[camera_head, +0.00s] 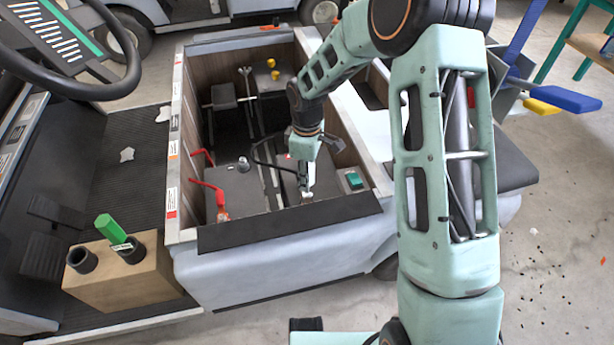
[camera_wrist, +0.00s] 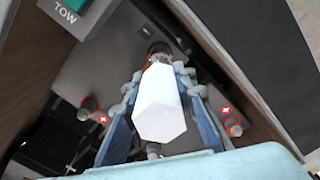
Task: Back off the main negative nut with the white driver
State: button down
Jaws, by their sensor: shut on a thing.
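My gripper (camera_head: 307,186) reaches down into the open battery bay near its front wall. In the wrist view my gripper (camera_wrist: 162,84) is shut on the white driver (camera_wrist: 159,112), with a blue-padded finger on each side of its six-sided handle. The white driver also shows as a small pale piece below the gripper in the head view (camera_head: 308,196). Its far end points at a metal terminal post (camera_wrist: 158,52); the handle hides the contact, so I cannot tell if it is seated. Which post carries the main negative nut is unclear.
Posts with red plus marks stand at left (camera_wrist: 90,106) and right (camera_wrist: 233,126). Red cable ends (camera_head: 207,186) lie left. A wooden block (camera_head: 120,280) holds a green driver (camera_head: 111,229) and has an empty black socket.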

jog(key=n, duration=0.3)
jog(key=shift+r, duration=0.15)
jog(key=shift+r+p, duration=1.2)
jog(key=shift+r, duration=0.2)
